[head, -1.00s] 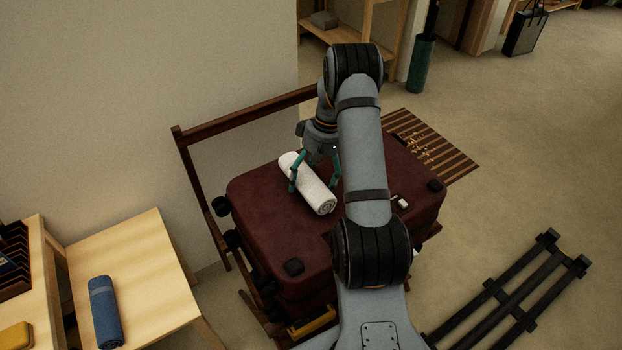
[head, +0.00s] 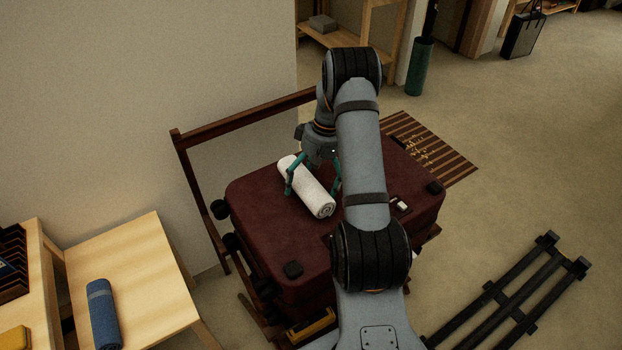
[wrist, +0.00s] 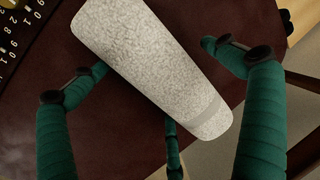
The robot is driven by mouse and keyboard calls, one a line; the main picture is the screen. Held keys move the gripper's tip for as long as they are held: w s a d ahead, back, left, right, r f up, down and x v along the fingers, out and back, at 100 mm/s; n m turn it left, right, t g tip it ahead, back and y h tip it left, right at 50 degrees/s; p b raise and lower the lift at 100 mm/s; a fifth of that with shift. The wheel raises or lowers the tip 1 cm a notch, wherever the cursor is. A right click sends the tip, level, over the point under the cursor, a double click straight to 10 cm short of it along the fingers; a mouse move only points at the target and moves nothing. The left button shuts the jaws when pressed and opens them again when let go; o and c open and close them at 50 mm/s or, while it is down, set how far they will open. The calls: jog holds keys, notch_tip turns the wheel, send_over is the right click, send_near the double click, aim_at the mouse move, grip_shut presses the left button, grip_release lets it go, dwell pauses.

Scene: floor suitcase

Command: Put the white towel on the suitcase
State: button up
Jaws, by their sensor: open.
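The white towel (head: 312,194) is a roll lying on top of the dark red suitcase (head: 258,208), slanting across its lid. In the wrist view the towel (wrist: 160,65) has a grey band near one end and rests on the suitcase lid (wrist: 105,125). My gripper (head: 313,188) is just above the lid, with its green fingers apart on either side of the towel. In the wrist view the open fingers (wrist: 165,70) flank the towel, with gaps showing. Part of the suitcase is hidden behind my arm.
A blue rolled towel (head: 103,314) lies on the wooden bench (head: 145,262) at the left. A dark wooden rail (head: 245,122) stands behind the suitcase. A black slatted rack (head: 515,290) lies on the floor at the right. A striped mat (head: 440,150) lies beyond the suitcase.

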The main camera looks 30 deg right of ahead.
jog(key=v, duration=1.2)
jog(key=shift+r, duration=0.25)
jog(key=shift+a, duration=0.1)
